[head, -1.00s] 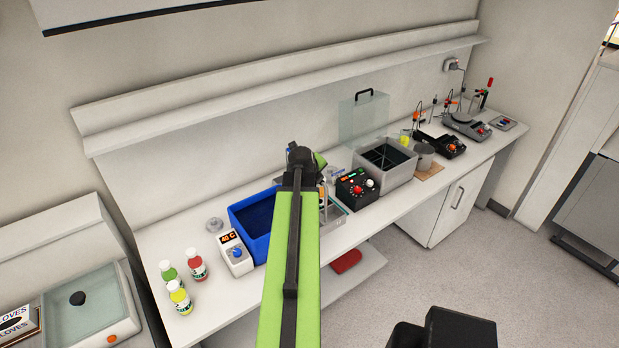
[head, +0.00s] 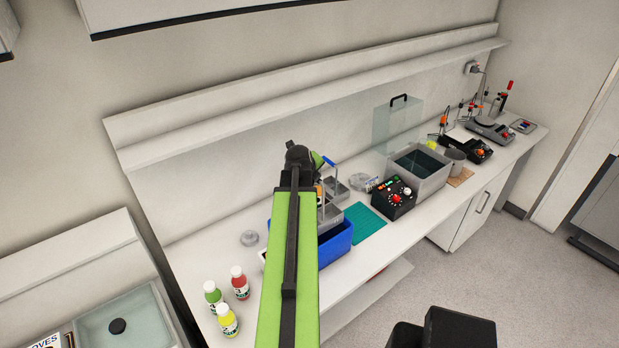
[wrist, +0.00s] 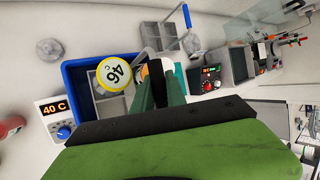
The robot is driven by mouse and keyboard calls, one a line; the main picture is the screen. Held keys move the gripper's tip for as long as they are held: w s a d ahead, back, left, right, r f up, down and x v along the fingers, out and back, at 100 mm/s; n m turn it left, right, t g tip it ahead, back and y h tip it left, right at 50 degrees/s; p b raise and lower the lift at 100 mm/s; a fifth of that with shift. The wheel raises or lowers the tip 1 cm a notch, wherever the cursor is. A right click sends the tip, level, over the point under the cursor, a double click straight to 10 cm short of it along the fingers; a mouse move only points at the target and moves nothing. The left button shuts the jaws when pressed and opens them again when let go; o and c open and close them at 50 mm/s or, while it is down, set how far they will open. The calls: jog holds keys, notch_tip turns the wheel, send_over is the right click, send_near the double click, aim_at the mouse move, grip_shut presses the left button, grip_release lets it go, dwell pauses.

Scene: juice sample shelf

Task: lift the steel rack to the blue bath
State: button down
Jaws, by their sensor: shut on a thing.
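My gripper (wrist: 160,80) is shut on the steel rack (wrist: 98,98), which shows as a grey grid left of the fingers in the wrist view. A round white and yellow cap marked 46 (wrist: 115,74) sits in the rack. In the head view the rack (head: 329,215) shows beside my arm, over the back part of the blue bath (head: 338,250). The wrist view shows it within the outline of the bath (wrist: 70,76). I cannot tell whether it hangs above the bath or stands inside. My arm hides the grip and the left of the bath in the head view.
A green mat (head: 366,223) lies bare right of the bath. A grey tray with a blue handle (wrist: 164,38) stands behind. A black control box (head: 394,198) and a grey bath (head: 421,172) stand to the right. Several bottles, one red (head: 239,282), stand front left.

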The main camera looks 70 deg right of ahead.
jog(key=shift+w, duration=0.3)
notch_tip(320, 180, down, 15)
jog(key=b, duration=1.5)
jog(key=shift+s+r, duration=0.1)
jog(key=shift+s+a, duration=0.15)
jog(key=shift+a, duration=0.15)
